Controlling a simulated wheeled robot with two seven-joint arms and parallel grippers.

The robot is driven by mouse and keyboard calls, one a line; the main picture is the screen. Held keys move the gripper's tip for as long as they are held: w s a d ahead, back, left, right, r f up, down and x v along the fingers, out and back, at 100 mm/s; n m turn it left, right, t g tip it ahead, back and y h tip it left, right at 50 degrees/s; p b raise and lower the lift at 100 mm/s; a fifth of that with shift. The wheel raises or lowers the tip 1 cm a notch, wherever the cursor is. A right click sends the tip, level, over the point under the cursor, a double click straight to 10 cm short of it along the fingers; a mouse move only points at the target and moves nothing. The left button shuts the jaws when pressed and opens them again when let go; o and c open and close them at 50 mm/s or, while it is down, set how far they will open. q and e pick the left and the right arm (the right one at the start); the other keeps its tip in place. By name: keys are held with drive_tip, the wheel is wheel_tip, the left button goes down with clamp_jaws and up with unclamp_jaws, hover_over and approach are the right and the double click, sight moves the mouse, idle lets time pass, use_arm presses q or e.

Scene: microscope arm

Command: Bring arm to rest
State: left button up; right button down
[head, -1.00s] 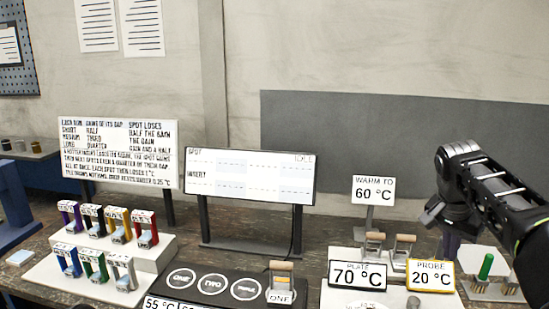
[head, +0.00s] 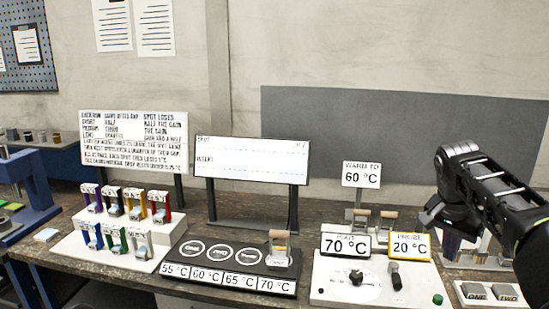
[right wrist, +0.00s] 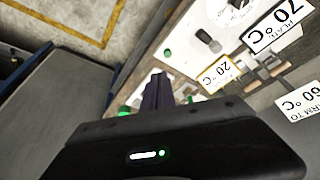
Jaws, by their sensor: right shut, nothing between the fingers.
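My right arm comes in from the right in the head view. Its gripper (head: 452,244) points down behind the PROBE 20 °C sign, over the back right of the bench. In the right wrist view its dark fingers (right wrist: 157,92) are together with nothing between them. The black wrist hides part of the wall panel and of the stand behind it. My left gripper is in neither view.
A white control unit (head: 325,287) with a knob and lever stands below, with 70 °C (head: 345,245) and 20 °C (head: 409,246) signs. A 60 °C sign (head: 361,174) rises behind. Left are a black tray (head: 180,262), coloured blocks on a stepped stand (head: 75,247) and two boards.

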drive_tip(key=w+a+f+n+y+b, duration=0.15)
drive_tip(key=a+f, duration=0.35)
drive_tip(key=f, duration=0.6)
drive_tip(key=w+a+f+n+y+b, duration=0.1)
drive_tip(key=w+a+f+n, duration=0.3)
drive_tip(key=f, duration=0.8)
drive_tip(key=s+a+f+n+y+b, duration=0.1)
drive_tip(key=s+a+f, duration=0.35)
drive_tip(key=f, duration=0.45)
drive_tip(key=s+a+f+n+y+b, duration=0.1)
drive_tip(key=s+a+f+b, duration=0.15)
drive_tip(key=a+f, duration=0.45)
drive_tip(key=s+a+f+g+y+b, duration=0.1)
drive_tip(key=s+a+f, duration=0.3)
drive_tip(key=s+f, duration=0.3)
drive_tip(key=s+a+f+y+b, duration=0.1)
drive_tip(key=s+a+f, duration=0.3)
drive_tip(key=s+f, duration=0.3)
drive_tip(key=s+a+f+b, duration=0.1)
drive_tip(key=s+a+f, duration=0.1)
drive_tip(key=s, duration=0.5)
drive_tip(key=s+a+f+n+b, duration=0.1)
drive_tip(key=s+a+f, duration=0.1)
drive_tip(key=s+f, duration=0.2)
drive_tip(key=s+y, duration=0.1)
drive_tip(key=s, duration=0.1)
drive_tip(key=shift+s+f+g, duration=0.25)
drive_tip(key=shift+s+g, duration=0.05)
drive_tip(key=shift+s, duration=0.1)
drive_tip(key=shift+n, duration=0.25)
